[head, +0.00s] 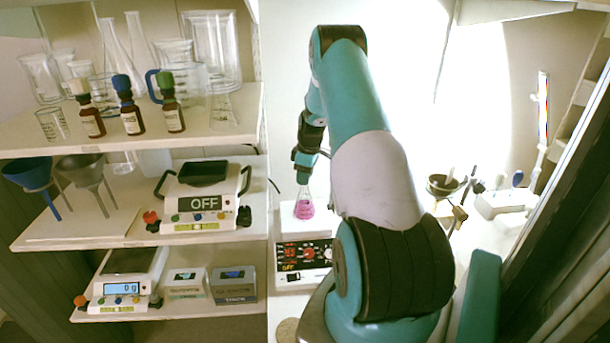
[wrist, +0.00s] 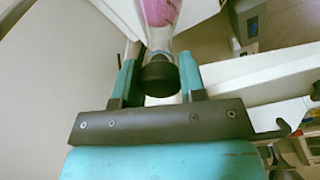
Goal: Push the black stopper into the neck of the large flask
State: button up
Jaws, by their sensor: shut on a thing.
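A conical flask with pink liquid (head: 304,207) stands upright by the white top of the stirrer unit, below my arm's end. Its neck (wrist: 160,46) and pink body show at the top of the wrist view, just beyond my fingertips. The black stopper (wrist: 160,80) sits between the two teal fingers of my gripper (wrist: 160,64), in line with the neck. My gripper is shut on the stopper. The stopper's lower end is hidden, so I cannot tell how deep it sits in the neck. In the head view the stopper is too small to make out.
The stirrer unit with a black control panel (head: 303,254) is below the flask. Shelves at left hold glassware, brown bottles (head: 131,119), funnels (head: 30,174) and balances (head: 200,197). A mortar (head: 441,186) and a white device (head: 504,203) stand at right.

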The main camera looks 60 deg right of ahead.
jog(key=shift+f, duration=0.15)
jog(key=shift+f+b, duration=0.4)
jog(key=shift+b, duration=0.1)
jog(key=o, duration=0.9)
jog(key=shift+r, duration=0.15)
jog(key=shift+r+p, duration=1.95)
jog(key=shift+r, duration=1.45)
